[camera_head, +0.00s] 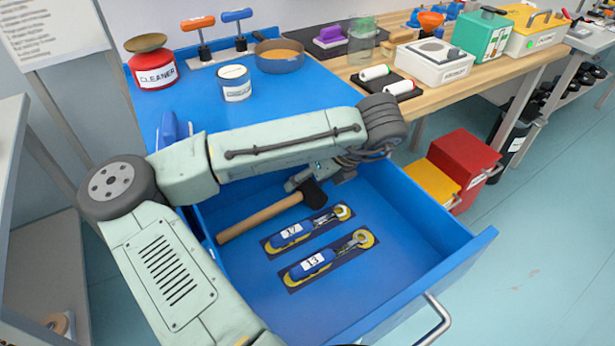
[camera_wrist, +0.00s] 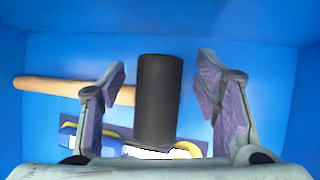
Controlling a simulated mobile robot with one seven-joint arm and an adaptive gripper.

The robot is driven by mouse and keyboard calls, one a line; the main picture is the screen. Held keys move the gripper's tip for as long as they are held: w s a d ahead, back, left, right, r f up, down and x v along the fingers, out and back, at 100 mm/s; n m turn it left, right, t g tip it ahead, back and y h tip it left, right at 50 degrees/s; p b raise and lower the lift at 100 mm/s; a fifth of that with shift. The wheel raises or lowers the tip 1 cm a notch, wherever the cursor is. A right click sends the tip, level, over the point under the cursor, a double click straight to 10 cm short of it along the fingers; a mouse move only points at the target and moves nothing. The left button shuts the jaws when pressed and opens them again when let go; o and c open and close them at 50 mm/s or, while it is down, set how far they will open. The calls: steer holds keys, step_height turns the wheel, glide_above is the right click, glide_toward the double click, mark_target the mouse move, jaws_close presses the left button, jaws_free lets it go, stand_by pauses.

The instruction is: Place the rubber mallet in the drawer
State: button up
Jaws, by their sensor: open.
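The rubber mallet, with a black head (camera_head: 313,194) and a wooden handle (camera_head: 260,217), is inside the open blue drawer (camera_head: 430,220), toward its back left. It appears to lie on the drawer floor. In the wrist view, the black head (camera_wrist: 158,100) is between the fingers of my gripper (camera_wrist: 162,68), and the handle (camera_wrist: 60,87) runs left behind the left finger. My gripper is open, with a gap visible at the right finger. In the head view, my forearm hides part of the drawer's back and most of the gripper.
Two blue tools numbered 17 (camera_head: 292,234) and 13 (camera_head: 312,264) lie on dark outlined mats in the drawer, in front of the mallet. The blue worktop (camera_head: 300,88) above holds a red cleaner can (camera_head: 154,72) and a pan (camera_head: 279,58). Red and yellow bins stand right of the drawer.

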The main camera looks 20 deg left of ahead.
steer(key=shift+r, duration=0.1)
steer(key=shift+r, duration=0.2)
steer(key=v, duration=1.1)
steer(key=shift+d+r, duration=0.25)
steer(key=shift+d, duration=0.05)
steer(key=shift+c, duration=0.2)
stand_by(0.4)
